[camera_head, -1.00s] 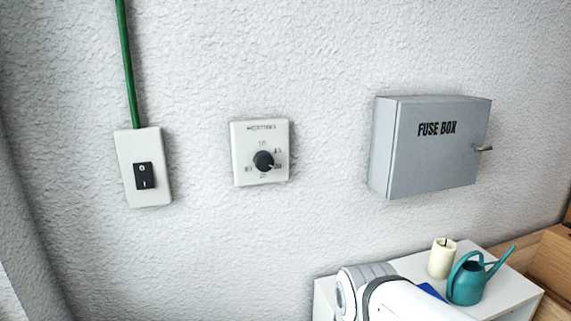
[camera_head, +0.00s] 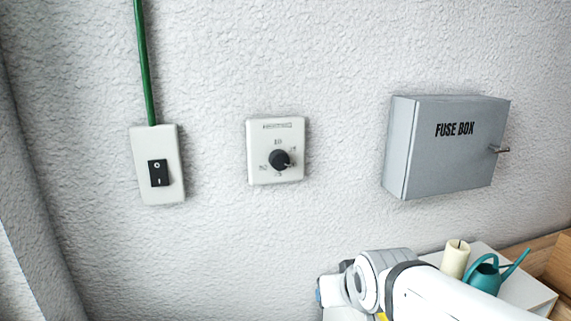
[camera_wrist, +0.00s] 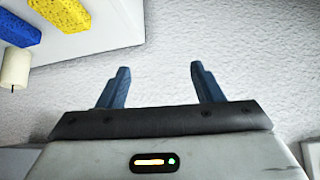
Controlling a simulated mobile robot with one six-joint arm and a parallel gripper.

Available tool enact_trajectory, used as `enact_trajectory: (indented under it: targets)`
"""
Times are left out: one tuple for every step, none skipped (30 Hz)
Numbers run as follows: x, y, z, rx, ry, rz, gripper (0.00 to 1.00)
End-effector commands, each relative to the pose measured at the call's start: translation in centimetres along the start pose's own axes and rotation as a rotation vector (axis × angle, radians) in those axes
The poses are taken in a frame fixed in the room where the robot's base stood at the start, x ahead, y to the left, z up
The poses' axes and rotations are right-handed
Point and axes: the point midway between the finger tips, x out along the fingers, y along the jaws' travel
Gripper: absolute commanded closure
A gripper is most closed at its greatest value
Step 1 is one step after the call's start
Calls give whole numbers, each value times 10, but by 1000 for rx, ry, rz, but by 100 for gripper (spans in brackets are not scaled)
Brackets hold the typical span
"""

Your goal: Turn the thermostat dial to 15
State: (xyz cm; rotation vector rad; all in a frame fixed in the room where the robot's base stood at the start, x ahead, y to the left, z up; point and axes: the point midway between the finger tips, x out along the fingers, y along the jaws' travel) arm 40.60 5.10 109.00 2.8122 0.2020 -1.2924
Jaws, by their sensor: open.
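The thermostat is a white square plate (camera_head: 258,150) on the wall in the head view, with a round black dial (camera_head: 280,160) and small markings around it. The dial's pointer seems to face right and slightly down; the numbers are too blurred to read. My gripper (camera_wrist: 160,88) shows in the wrist view with its two blue fingers apart and nothing between them. Textured wall lies beyond the fingers. In the head view my white arm is at the lower right, below the thermostat and apart from it. The thermostat is not in the wrist view.
A white switch plate (camera_head: 145,147) with a green cable (camera_head: 145,70) is left of the thermostat. A grey fuse box (camera_head: 450,155) juts out at right. A candle (camera_head: 455,259) and teal watering can (camera_head: 483,279) stand on a white surface (camera_head: 530,293). Yellow (camera_wrist: 64,14) and blue (camera_wrist: 20,27) blocks show in the wrist view.

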Motion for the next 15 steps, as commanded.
enact_trajectory:
  targets:
    - [-4,-13,-32,-27,116,-25,40]
    - [-6,-20,-50,-38,187,-37,40]
    - [-12,-30,-72,-52,279,-53,40]
    - [-17,-37,-88,-59,346,-65,40]
    - [-22,-44,-103,-68,409,-79,40]
    - [-30,-54,-120,-84,482,-106,40]
    - [-37,-55,-134,-78,545,-91,40]
    - [-43,-58,-145,-76,595,-86,40]
    - [-51,-64,-157,-76,657,-96,40]
    - [-57,-68,-165,-78,697,-103,40]
    - [-62,-72,-172,-80,733,-109,40]
    - [-68,-75,-179,-79,773,-116,40]
    - [-72,-77,-184,-80,798,-119,40]
    - [-75,-79,-187,-79,817,-121,40]
    - [-78,-81,-191,-79,837,-124,40]
